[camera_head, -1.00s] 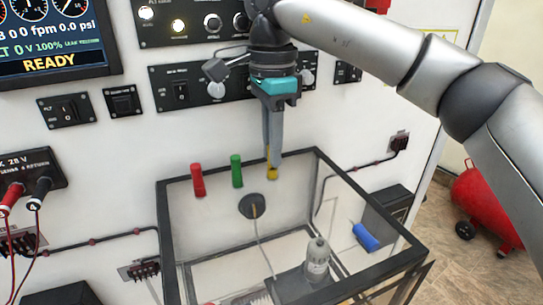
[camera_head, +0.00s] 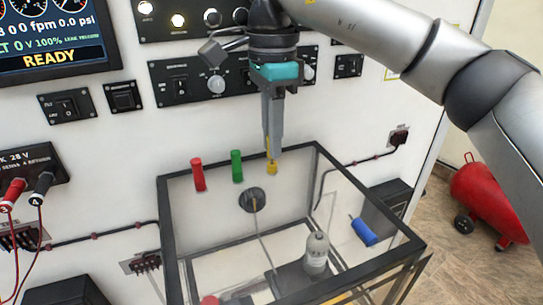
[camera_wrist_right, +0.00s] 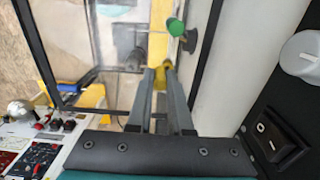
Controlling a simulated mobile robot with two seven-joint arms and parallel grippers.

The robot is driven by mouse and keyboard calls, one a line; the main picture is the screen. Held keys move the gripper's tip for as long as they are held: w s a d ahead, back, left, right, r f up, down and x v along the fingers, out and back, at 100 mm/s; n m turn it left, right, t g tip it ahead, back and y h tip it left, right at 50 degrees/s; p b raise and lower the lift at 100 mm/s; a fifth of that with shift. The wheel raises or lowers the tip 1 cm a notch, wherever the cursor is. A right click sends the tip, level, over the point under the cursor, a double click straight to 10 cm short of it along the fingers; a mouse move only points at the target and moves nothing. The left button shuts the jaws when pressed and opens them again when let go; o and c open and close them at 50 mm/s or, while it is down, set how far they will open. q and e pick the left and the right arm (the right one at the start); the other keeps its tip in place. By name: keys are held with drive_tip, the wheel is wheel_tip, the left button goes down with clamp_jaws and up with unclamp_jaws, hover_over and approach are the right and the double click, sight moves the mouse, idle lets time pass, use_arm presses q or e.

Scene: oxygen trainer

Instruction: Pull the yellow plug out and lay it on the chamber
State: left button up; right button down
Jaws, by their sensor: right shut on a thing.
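The yellow plug (camera_head: 271,168) is at the back wall of the chamber, right of the green plug (camera_head: 237,166) and the red plug (camera_head: 198,174). My right gripper (camera_head: 273,152) points down at it, its fingers shut on its top. In the right wrist view the fingertips (camera_wrist_right: 161,72) meet at the yellow plug (camera_wrist_right: 164,77), and the green plug (camera_wrist_right: 176,27) is beyond. I cannot tell whether the plug is still seated. The chamber (camera_head: 167,235) is a clear box with a black frame. My left gripper is not in view.
A panel with switches and knobs (camera_head: 217,84) is on the wall behind my right gripper. A grey bottle (camera_head: 316,252) and a blue cylinder (camera_head: 364,232) are inside the chamber. A red tank (camera_head: 487,200) stands on the floor at right.

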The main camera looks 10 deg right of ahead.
drive_tip(key=shift+s+a+b, duration=0.15)
drive_tip(key=shift+s+b, duration=0.3)
drive_tip(key=shift+s, duration=0.5)
drive_tip(key=shift+s+a+b, duration=0.2)
drive_tip(key=shift+s+b, duration=0.3)
drive_tip(key=shift+s, duration=0.4)
drive_tip(key=shift+s+a+b, duration=0.15)
drive_tip(key=shift+s+b, duration=0.3)
drive_tip(key=shift+s, duration=0.5)
drive_tip(key=shift+s+a+f+y, duration=0.2)
drive_tip(key=shift+s+a+y, duration=0.1)
drive_tip(key=shift+s+a, duration=0.05)
drive_tip(key=s+y, duration=0.1)
drive_tip(key=s+a+y+b, duration=0.1)
drive_tip(key=s+g+y+b, duration=0.1)
drive_tip(key=s, duration=0.1)
drive_tip(key=shift+a+n+y, duration=0.3)
drive_tip(key=shift+a+y, duration=0.1)
drive_tip(key=s+y, duration=0.2)
drive_tip(key=s+d+r+g+y+b, duration=0.1)
drive_tip(key=y, duration=0.1)
drive_tip(key=shift+s+d, duration=0.1)
drive_tip(key=shift+s, duration=0.1)
drive_tip(key=shift+s+d+r+y+b, duration=0.3)
drive_tip(key=shift+s+d+r+y, duration=0.15)
drive_tip(key=shift+s+y, duration=0.25)
drive_tip(key=shift+f+b, duration=1.85)
drive_tip(key=shift+f, duration=0.65)
drive_tip(key=shift+f+b, duration=0.4)
